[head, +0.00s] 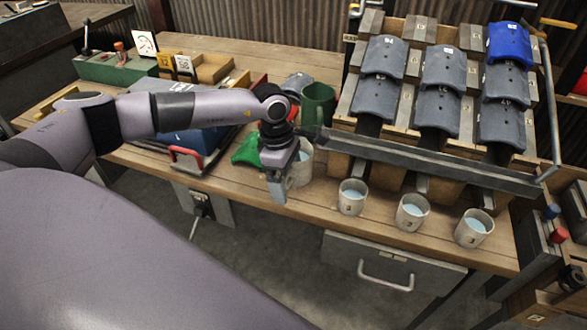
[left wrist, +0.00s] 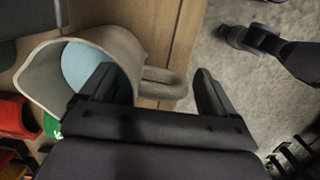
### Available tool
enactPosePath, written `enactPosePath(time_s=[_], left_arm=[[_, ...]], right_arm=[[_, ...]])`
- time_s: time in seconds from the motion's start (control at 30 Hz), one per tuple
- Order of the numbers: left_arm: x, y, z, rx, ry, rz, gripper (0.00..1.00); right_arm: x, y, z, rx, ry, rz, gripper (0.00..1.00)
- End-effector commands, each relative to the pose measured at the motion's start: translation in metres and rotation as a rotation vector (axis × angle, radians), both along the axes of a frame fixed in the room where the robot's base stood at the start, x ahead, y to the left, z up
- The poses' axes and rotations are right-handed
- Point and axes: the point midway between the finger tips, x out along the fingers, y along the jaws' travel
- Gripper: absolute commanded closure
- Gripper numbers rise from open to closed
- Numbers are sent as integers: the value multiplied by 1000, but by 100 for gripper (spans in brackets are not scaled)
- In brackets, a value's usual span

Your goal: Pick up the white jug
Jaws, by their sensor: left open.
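The white jug (head: 304,163) stands near the front edge of the workbench, partly hidden behind my left gripper (head: 277,190) in the head view. In the left wrist view the jug (left wrist: 40,78) shows its wide pale rim, light blue contents and a loop handle (left wrist: 165,83). My left gripper (left wrist: 155,75) is open there, with the handle between its two fingers. One finger overlaps the jug's mouth in the picture; the other is out past the handle. I cannot tell whether either finger touches. My right gripper is not in view.
Three white mugs (head: 352,197) with light blue contents stand right of the jug, below a sloped rack (head: 440,165) of grey and blue pieces. The floor in front is clear.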

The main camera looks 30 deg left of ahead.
Motion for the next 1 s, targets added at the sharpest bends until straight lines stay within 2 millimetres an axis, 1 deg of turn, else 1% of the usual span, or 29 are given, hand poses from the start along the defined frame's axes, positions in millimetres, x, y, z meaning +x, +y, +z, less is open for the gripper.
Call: enactPosePath(time_s=[0.13,0.17,0.2,0.27,0.3,0.4,0.63,0.77,0.87,1.0], left_arm=[[0,0,0,0,0,0,11],[0,0,0,0,0,0,17],[0,0,0,0,0,0,30],[0,0,0,-1,0,0,50],[0,0,0,-1,0,0,63],[1,0,1,-1,-2,0,92],[1,0,2,-1,-2,0,92],[1,0,7,-2,-4,0,92],[1,0,14,-2,-4,0,92],[1,-1,31,-3,-4,1,92]], right_arm=[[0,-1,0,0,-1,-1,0],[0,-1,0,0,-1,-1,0],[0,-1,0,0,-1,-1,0],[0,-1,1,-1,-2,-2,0],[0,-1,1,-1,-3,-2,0],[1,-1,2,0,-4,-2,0],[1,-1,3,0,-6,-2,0],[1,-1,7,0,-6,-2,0],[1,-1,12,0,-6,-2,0],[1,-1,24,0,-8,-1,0]])
